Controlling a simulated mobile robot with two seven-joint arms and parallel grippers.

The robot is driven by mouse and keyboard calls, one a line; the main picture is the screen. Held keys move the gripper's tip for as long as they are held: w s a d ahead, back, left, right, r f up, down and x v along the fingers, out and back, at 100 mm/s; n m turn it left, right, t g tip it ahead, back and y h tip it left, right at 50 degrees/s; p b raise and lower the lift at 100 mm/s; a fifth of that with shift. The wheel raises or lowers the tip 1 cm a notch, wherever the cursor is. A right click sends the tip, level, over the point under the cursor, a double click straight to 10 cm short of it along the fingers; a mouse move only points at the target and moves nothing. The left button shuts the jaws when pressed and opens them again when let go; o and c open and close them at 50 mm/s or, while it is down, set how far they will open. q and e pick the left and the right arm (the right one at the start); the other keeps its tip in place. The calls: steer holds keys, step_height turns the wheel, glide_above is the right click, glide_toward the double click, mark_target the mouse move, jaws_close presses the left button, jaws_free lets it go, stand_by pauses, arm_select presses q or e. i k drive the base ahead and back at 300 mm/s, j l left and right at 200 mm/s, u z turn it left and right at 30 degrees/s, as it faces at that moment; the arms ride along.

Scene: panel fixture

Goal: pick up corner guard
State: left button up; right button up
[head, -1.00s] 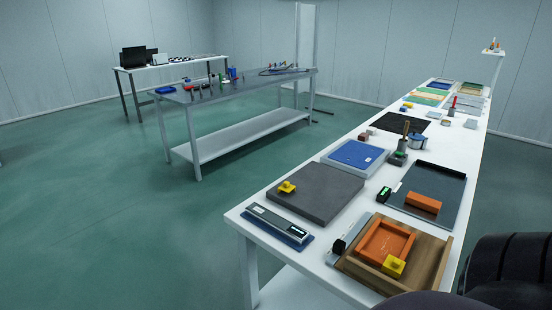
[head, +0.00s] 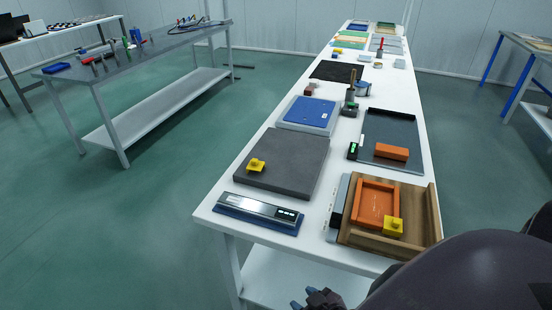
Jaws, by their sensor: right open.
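A small yellow corner piece (head: 256,165), which looks like a corner guard, lies on a grey square slab (head: 290,158) near the table's left edge. A second yellow piece (head: 393,226) sits at the near right corner of an orange frame (head: 376,188) inside a wooden tray (head: 434,215). My right gripper (head: 311,300) shows partly at the bottom edge, dark with bluish tips. It is open, with nothing seen in it, below and in front of the table's near edge, apart from both yellow pieces. My left gripper is out of view.
The long white table (head: 316,216) also carries a scale-like device (head: 259,212), a blue panel (head: 308,112) and a dark tray (head: 380,165) with an orange block (head: 392,152). My dark arm fills the lower right. Open floor lies left of the table.

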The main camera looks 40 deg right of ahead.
mark_target(255, 164)
steer(key=i+j+z, duration=0.2)
steer(key=z, duration=0.3)
steer(key=i+j+z, duration=0.2)
steer(key=j+z, duration=0.25)
steer(key=i+j+z, duration=0.15)
steer(key=z, duration=0.2)
steer(key=i+j+z, duration=0.15)
steer(key=j+z, duration=0.5)
steer(key=i+j, duration=0.05)
steer(key=j, duration=0.05)
